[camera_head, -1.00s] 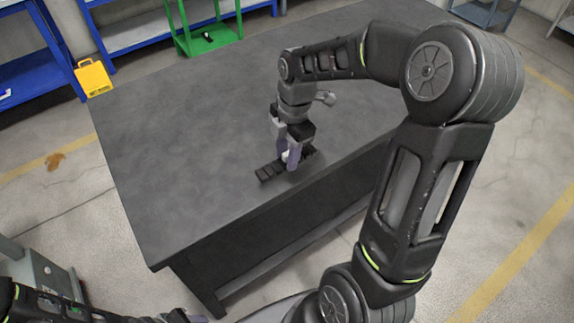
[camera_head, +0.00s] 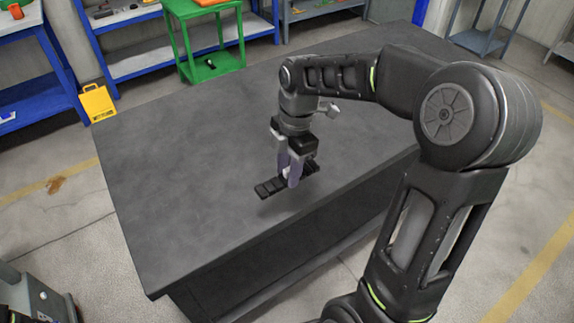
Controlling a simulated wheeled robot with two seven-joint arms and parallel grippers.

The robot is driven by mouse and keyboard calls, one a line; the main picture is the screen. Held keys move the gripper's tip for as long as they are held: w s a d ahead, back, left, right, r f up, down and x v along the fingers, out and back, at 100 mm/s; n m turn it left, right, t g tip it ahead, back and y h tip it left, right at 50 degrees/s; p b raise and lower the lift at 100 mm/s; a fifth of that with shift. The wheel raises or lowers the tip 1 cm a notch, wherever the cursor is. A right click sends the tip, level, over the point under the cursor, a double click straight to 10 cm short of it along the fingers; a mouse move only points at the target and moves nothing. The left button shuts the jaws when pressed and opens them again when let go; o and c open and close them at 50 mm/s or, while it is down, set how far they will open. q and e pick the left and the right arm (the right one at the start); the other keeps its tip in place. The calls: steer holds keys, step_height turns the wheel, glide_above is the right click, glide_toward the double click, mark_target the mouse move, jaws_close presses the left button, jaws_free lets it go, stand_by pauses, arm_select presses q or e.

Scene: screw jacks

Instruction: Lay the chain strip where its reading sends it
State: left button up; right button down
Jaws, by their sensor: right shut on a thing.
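The chain strip (camera_head: 270,187) is a short row of dark links over the front part of the dark grey table (camera_head: 190,150). My right gripper (camera_head: 291,178) is shut on the strip near its middle, with pale purple fingers pointing down. The fingers hide part of the strip. A shadow below the strip suggests that it hangs a little above the table top. My left gripper is out of the frame. No reading on the strip can be made out.
A yellow sign (camera_head: 97,103) stands at the table's far left corner. A green stand (camera_head: 212,65) and blue shelves (camera_head: 130,60) are behind the table. The table top left of the strip is bare.

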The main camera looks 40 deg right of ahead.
steer(key=shift+w+a+m, duration=0.35)
steer(key=shift+w+m, duration=0.1)
steer(key=shift+m, duration=0.05)
steer(key=w+a+r+m+t+h, duration=0.1)
steer(key=w+a+m, duration=0.8)
steer(key=m, duration=0.7)
steer(key=a, duration=0.2)
steer(key=shift+w+a+r+m, duration=0.3)
